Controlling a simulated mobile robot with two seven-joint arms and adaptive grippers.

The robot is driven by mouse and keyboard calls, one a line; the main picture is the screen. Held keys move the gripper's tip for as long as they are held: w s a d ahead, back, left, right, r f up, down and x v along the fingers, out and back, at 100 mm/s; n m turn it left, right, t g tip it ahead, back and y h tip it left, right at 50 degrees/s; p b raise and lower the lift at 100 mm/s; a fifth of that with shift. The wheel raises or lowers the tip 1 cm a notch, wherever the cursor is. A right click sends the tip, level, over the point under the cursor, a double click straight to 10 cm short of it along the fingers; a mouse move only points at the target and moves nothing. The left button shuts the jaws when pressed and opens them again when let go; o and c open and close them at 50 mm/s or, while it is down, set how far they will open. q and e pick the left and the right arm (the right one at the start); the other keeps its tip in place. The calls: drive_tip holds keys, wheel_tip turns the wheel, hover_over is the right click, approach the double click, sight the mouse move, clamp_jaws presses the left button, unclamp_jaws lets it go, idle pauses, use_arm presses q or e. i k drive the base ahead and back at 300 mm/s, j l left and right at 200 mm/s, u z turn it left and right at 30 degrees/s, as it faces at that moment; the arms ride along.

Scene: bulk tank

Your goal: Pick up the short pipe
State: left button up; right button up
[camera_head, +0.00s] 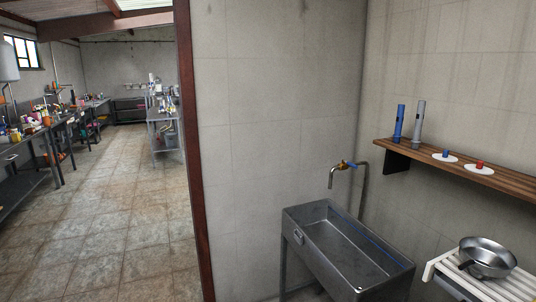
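Two upright pipes stand side by side on a wooden wall shelf (456,169) at the right. One is a blue pipe (399,122). The other is a grey pipe (419,121), just right of it. The blue one looks slightly shorter, but perspective makes this hard to judge. Neither pipe is held. Neither of my grippers is in view.
Two white discs, one with a blue knob (445,156) and one with a red knob (479,168), lie on the shelf. Below are a metal sink (347,258), a tap (347,165) and a white slatted rack with a steel pan (487,258). A doorway opens left onto clear tiled floor (110,225).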

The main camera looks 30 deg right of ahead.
sight(397, 135)
drive_tip(key=i, duration=1.65)
drive_tip(key=i+z, duration=0.15)
drive_tip(key=i, duration=0.3)
drive_tip(key=i+j+z, duration=0.1)
drive_tip(key=i, duration=0.35)
drive_tip(key=i+j+z, duration=0.15)
drive_tip(key=i, duration=0.3)
drive_tip(key=z, duration=1.75)
